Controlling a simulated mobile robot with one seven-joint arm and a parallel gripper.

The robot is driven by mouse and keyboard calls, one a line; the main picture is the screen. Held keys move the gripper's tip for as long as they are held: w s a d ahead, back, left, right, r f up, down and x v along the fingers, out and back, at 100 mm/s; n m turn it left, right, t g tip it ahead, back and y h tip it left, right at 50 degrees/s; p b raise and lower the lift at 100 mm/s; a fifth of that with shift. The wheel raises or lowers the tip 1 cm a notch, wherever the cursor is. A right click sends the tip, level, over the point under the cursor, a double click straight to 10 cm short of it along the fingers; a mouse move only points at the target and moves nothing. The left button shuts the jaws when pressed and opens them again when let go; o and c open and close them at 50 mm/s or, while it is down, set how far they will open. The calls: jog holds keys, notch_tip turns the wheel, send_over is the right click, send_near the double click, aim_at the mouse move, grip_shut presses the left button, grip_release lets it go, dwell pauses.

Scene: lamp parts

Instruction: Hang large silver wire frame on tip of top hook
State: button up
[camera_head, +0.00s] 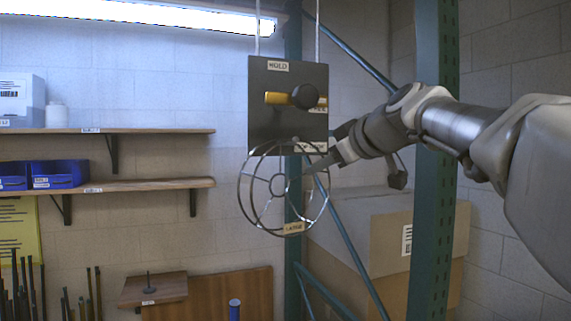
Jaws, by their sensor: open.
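The large silver wire frame (243,187) is a round cage of thin wires with a hub and a tag at its bottom. It is upright at the lower edge of a dark hanging board (262,125), its top rim overlapping that edge. A yellow hook (278,98) with a round black tip (305,96) sticks out of the board's upper half, above the wire frame. My gripper (322,160) is open at the upper right of the wire frame, overlapping its rim. Whether it touches the wire is unclear. What supports the frame at its top is too small to tell.
The board hangs on two pale straps. A green rack post (435,190) and cardboard boxes (375,225) stand to the right. Wooden shelves (140,185) with blue bins (58,172) are at left. A small wooden shelf (155,289) is below.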

jog(key=b+v, duration=0.2)
jog(key=v, duration=1.5)
jog(key=s+a+f+m+g+h, duration=0.1)
jog(key=s+f, duration=0.4)
jog(key=f, duration=0.8)
jog(key=s+a+f+m+g+h, duration=0.2)
jog(key=s+f+m, duration=0.3)
jog(key=f, duration=0.9)
jog(key=s+a+f+m+g+h, duration=0.2)
jog(key=s+f+m+g, duration=0.1)
jog(key=f, duration=1.1)
jog(key=s+g, duration=0.1)
jog(key=s, duration=0.1)
jog(key=shift+s, duration=0.35)
